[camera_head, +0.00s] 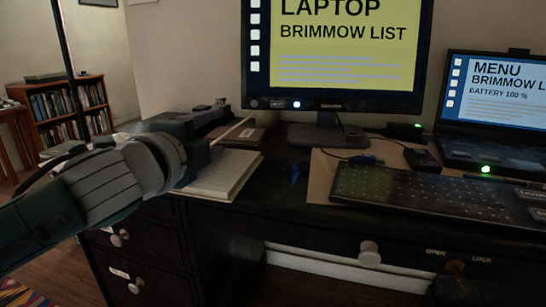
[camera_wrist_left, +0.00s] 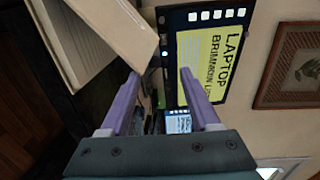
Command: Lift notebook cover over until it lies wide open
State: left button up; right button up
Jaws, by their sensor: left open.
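The notebook (camera_head: 222,175) lies on the dark desk's left end, with pale lined pages showing. Its cover (camera_head: 232,132) stands up from the pages and appears nearly edge-on as a thin pale strip. In the left wrist view the cover is a broad tan panel (camera_wrist_left: 115,25), tilted away from the lined pages (camera_wrist_left: 70,42). My left gripper (camera_head: 210,127) is at the notebook's left side, beside the cover. Its purple fingers (camera_wrist_left: 160,76) are apart, with nothing clearly held between them. The left finger is close to the cover's corner; I cannot tell whether they touch. My right gripper is out of view.
A monitor (camera_head: 338,55) stands behind and right of the notebook. A keyboard (camera_head: 425,196) and a laptop (camera_head: 495,100) are farther right. Bare desk (camera_head: 280,180) lies between notebook and keyboard.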

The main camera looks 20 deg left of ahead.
pick_arm(q)
jog(key=shift+r, duration=0.1)
jog(key=shift+a+r+p, duration=0.8)
jog(key=shift+r+p, duration=0.05)
jog(key=shift+p, duration=0.1)
jog(key=shift+a+r+p, duration=0.8)
jog(key=shift+a+p, duration=0.05)
jog(key=shift+p, duration=0.05)
